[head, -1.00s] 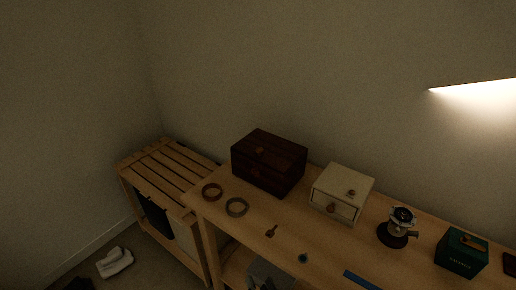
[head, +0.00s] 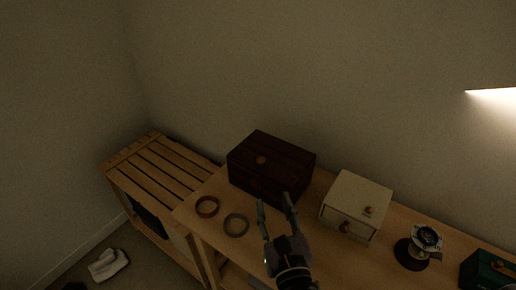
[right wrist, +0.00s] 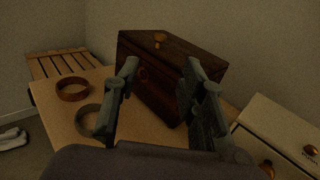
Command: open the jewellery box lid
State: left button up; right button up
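The jewellery box (head: 268,168) is a dark brown wooden box with a small brass-coloured knob (head: 261,160) on its lid, standing at the back of the wooden table. The lid is closed. In the right wrist view the box (right wrist: 165,80) stands ahead, with the knob (right wrist: 160,38) on top near its front edge. My right gripper (head: 275,199) is open and empty in front of the box, with its fingers pointing at the box's front. In the right wrist view its fingers (right wrist: 160,75) are spread apart. My left gripper is not in view.
A cream box with a drawer (head: 357,203) stands right of the jewellery box. Two rings, one brown (head: 207,206) and one grey (head: 236,225), lie in front of it. A small dark-based device (head: 420,246) and a green box (head: 488,270) are farther right. A slatted bench (head: 160,165) adjoins the left.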

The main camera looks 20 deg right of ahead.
jog(key=p, duration=0.2)
send_near(262, 162)
jog(key=w, duration=0.6)
jog(key=w+d+p, duration=0.1)
jog(key=w, duration=0.3)
jog(key=shift+d, duration=0.1)
jog(key=shift+w, duration=0.5)
jog(key=c, duration=0.8)
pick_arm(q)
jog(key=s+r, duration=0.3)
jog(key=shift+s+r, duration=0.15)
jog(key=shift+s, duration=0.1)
pick_arm(e)
grip_shut()
